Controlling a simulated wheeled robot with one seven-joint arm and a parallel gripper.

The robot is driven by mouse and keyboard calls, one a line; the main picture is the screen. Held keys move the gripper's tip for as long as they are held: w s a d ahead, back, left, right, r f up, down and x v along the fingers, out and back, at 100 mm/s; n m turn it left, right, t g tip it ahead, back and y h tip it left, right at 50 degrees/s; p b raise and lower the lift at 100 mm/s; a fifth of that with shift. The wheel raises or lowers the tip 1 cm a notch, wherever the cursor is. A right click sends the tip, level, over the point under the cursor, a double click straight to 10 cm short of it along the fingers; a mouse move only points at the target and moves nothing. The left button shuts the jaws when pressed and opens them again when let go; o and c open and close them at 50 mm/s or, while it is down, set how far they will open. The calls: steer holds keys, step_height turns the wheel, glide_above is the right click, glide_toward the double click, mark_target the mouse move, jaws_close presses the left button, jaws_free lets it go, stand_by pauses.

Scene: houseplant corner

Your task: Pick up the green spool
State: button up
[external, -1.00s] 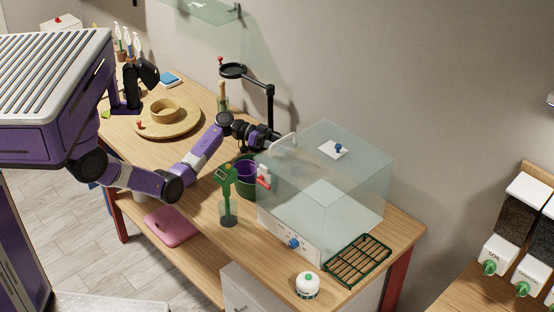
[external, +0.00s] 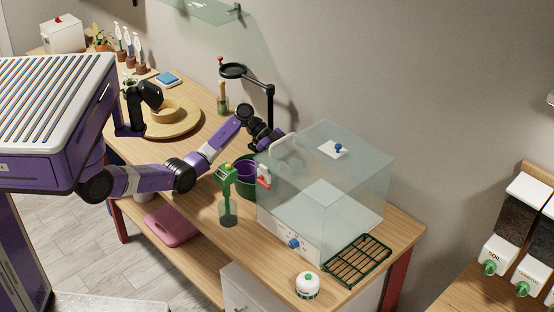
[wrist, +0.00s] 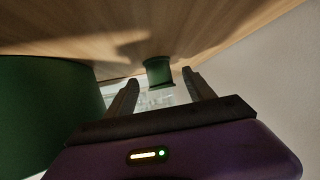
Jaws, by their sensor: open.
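The green spool (wrist: 158,72) shows in the wrist view, standing out between and beyond the fingertips against the wooden surface. My gripper (wrist: 160,78) is open and empty, with one dark finger on each side of the spool in the picture. I cannot tell whether the spool is within the fingers' reach. In the external view my gripper (external: 272,142) is beside the clear box's far left edge, partly hidden. I cannot make out the spool in the external view.
A large green pot (wrist: 45,110) fills the left of the wrist view. A round wooden tray (external: 185,127) lies farther left.

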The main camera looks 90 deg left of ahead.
steer(key=shift+x, duration=1.5)
steer(key=shift+f, duration=0.1)
steer(key=shift+c, duration=0.3)
jaws_close()
